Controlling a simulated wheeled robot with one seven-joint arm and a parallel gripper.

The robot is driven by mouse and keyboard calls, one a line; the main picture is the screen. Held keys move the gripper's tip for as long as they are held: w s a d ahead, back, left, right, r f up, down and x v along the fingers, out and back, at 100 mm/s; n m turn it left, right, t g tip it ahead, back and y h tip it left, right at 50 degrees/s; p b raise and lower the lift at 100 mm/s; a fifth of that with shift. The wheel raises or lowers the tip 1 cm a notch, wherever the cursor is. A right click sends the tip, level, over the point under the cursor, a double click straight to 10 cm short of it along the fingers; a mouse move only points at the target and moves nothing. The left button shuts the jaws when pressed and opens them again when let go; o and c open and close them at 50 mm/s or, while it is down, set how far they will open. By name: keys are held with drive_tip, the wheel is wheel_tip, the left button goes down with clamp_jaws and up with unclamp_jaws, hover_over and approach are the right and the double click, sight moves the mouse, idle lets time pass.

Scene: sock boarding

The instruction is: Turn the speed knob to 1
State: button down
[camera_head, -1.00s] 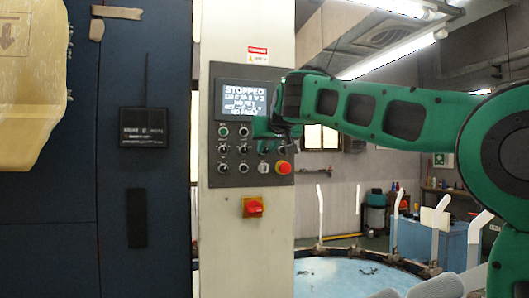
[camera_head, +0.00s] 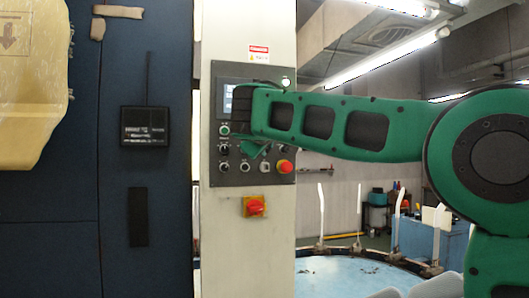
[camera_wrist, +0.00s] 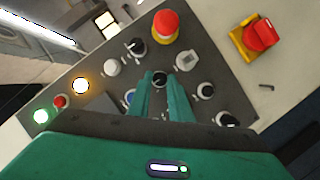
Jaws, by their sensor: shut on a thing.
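The control panel (camera_head: 228,177) is on a pale column in the head view. In the wrist view, my gripper (camera_wrist: 161,80) has its two green fingers on either side of a small black knob (camera_wrist: 160,77) and is shut on it. I cannot read the knob's label or setting, so I cannot tell that it is the speed knob. Other black knobs (camera_wrist: 205,90) lie beside it. In the head view, my gripper (camera_head: 254,151) is at the panel's middle, partly hidden by my arm. The display (camera_head: 228,100) is mostly covered by my arm.
A red emergency-stop button (camera_wrist: 166,24) and white buttons (camera_wrist: 187,60) stand close around the fingers. A red-and-yellow switch (camera_wrist: 260,36) is below the panel. A lit yellow button (camera_wrist: 80,86) and a lit green button (camera_wrist: 40,116) are at the panel's other side.

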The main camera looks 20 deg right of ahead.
drive_tip(key=shift+a+f+n+t+h, duration=0.1)
drive_tip(key=shift+f+n+t+h, duration=0.2)
drive_tip(key=shift+n, duration=0.85)
drive_tip(key=shift+a+f+n+t+h, duration=0.1)
drive_tip(key=shift+n+t+h, duration=0.3)
drive_tip(key=shift+n, duration=0.8)
drive_tip(key=shift+f+n+t+h, duration=0.2)
drive_tip(key=shift+n+t, duration=0.3)
drive_tip(key=shift+n, duration=0.65)
drive_tip(key=shift+f, duration=0.1)
drive_tip(key=c, duration=1.6)
unclamp_jaws()
drive_tip(key=v, duration=1)
drive_tip(key=shift+s+a, duration=0.2)
drive_tip(key=shift+s, duration=0.05)
